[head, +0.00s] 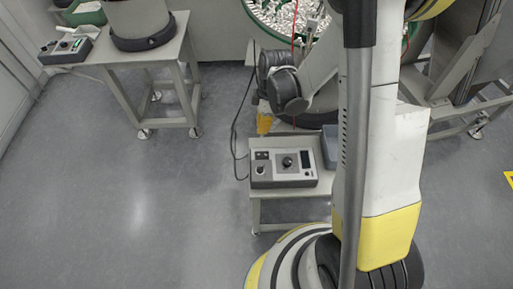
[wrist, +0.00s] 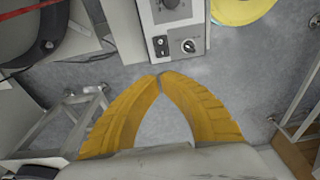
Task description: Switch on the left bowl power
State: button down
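A grey control box (head: 283,168) with a round dial, a small dark display and a black switch lies on a small stand in the middle of the head view. It also shows in the wrist view (wrist: 174,32), partly cut off at the top. Switch positions are too small to tell.
A green-rimmed bowl (head: 262,28) full of small metallic parts stands at the top, partly behind my arm. A blue-grey bin (head: 330,147) is right of the near box. A dark cable (head: 234,135) hangs left of the stand. The floor (head: 150,200) at left is clear.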

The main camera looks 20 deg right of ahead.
aim_at(256, 154)
jog(key=f+b, duration=0.2)
jog(key=f, duration=0.2)
jog(key=a+f+b, duration=0.1)
jog(key=f+b, duration=0.1)
jog(key=f, duration=0.3)
jog(key=f+b, duration=0.2)
jog(key=f, duration=0.2)
jog(key=shift+w+a+f, duration=0.25)
jog(key=shift+a+f, duration=0.1)
jog(key=shift+f, duration=0.05)
